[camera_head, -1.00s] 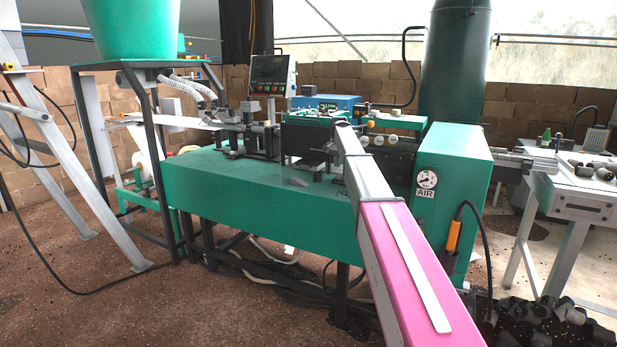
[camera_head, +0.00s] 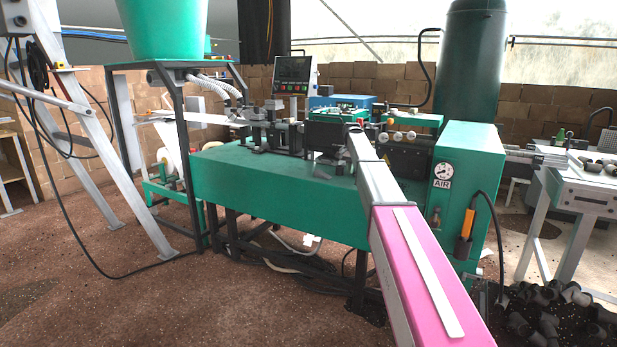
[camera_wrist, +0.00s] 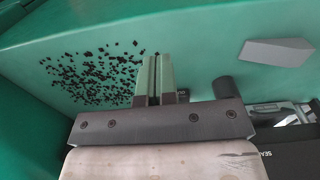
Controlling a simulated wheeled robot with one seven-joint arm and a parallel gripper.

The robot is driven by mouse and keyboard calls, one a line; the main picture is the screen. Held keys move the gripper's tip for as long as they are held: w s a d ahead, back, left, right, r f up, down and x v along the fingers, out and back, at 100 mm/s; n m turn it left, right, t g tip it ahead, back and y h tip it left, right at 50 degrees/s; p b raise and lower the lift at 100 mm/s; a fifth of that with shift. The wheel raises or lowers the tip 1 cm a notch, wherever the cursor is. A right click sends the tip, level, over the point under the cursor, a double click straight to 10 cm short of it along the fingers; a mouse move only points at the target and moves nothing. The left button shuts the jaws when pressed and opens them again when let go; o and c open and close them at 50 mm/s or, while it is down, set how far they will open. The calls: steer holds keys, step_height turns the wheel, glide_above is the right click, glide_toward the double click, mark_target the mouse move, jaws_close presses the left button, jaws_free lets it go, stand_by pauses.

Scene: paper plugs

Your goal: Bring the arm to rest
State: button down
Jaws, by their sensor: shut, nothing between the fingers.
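My arm (camera_head: 412,250), pink and grey, reaches forward from the lower right of the head view to the green machine (camera_head: 275,185). Its far end is in front of the machine's top, and my gripper cannot be made out in that view. In the wrist view my gripper (camera_wrist: 156,62) has its two greenish fingers together with nothing between them. It is over a green machine surface (camera_wrist: 205,45) with many small black specks. I cannot tell whether the fingertips touch that surface.
A grey flat piece (camera_wrist: 277,52) lies right of the fingers. The machine carries a control panel (camera_head: 294,74) and an air gauge (camera_head: 443,170). A metal table (camera_head: 580,195) stands at right, with a pile of dark pieces (camera_head: 545,315) on the floor. Floor at lower left is mostly clear.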

steer(key=s+f+n, duration=0.3)
steer(key=s+f, duration=1.7)
steer(key=s, duration=0.5)
steer(key=s+f+n, duration=0.1)
steer(key=s+f, duration=0.4)
steer(key=s, duration=0.7)
steer(key=s+f+n, duration=0.1)
steer(key=s+f, duration=0.4)
steer(key=s, duration=0.8)
steer(key=shift+s+n, duration=0.3)
steer(key=shift+n, duration=0.1)
